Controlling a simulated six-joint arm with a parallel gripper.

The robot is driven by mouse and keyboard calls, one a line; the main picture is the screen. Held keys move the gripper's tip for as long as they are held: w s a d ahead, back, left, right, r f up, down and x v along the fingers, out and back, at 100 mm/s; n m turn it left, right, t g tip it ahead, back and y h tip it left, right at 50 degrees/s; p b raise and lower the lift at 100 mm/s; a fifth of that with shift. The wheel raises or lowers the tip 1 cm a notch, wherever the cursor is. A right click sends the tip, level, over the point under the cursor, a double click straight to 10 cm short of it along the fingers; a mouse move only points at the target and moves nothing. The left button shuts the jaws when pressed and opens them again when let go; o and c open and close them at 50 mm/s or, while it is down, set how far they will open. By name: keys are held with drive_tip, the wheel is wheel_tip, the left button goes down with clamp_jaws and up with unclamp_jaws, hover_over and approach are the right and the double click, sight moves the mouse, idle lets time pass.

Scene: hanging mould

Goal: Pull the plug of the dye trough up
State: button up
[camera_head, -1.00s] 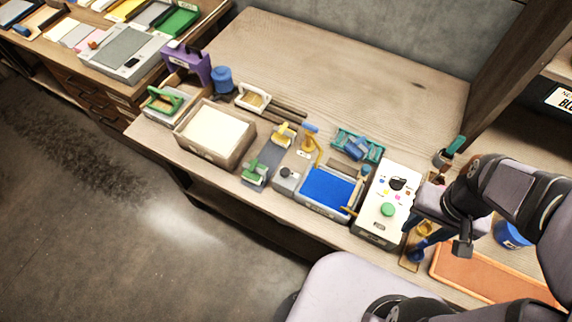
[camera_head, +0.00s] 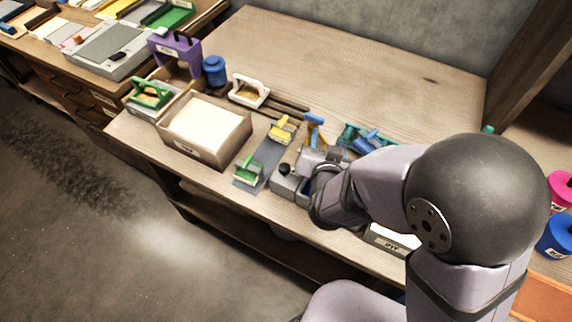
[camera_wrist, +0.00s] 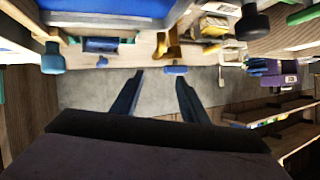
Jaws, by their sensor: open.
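The dye trough (camera_head: 303,196) is mostly hidden behind my arm in the head view; only its grey left end shows. In the wrist view part of its blue basin seems to show at the top (camera_wrist: 110,8). A black round knob, which looks like the plug (camera_head: 285,170), stands on the grey block at that end. In the wrist view a black knob (camera_wrist: 252,24) is at the upper right. My gripper (camera_wrist: 160,76) is open and empty, its two dark blue fingers apart from the knob. In the head view its lilac body is just right of the knob.
Green (camera_head: 248,169) and yellow (camera_head: 283,128) handled blocks stand left of the trough on a grey strip. A box with a white top (camera_head: 200,128) and a purple stand (camera_head: 175,52) lie farther left. The back of the table is clear.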

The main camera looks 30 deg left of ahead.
sight(284, 173)
drive_tip(key=s+a+f+n+t+b, duration=0.1)
drive_tip(key=s+a+b, duration=0.1)
drive_tip(key=s, duration=0.1)
drive_tip(key=s+a+f+t+y+b, duration=0.1)
drive_tip(key=s+t+b, duration=0.1)
drive_tip(key=s, duration=0.2)
drive_tip(key=s+a+f+n+t+y+b, duration=0.1)
drive_tip(key=s+a+f, duration=0.1)
drive_tip(key=s, duration=0.2)
drive_tip(key=shift+s+a+n+t+b, duration=0.15)
drive_tip(key=shift+a+n+t+b, duration=0.15)
drive_tip(key=shift+a+b, duration=0.1)
drive_tip(key=shift+s+d+f, duration=0.1)
drive_tip(key=shift+s+f, duration=0.25)
drive_tip(key=p+x, duration=0.1)
drive_tip(key=x, duration=0.6)
drive_tip(key=shift+w, duration=0.2)
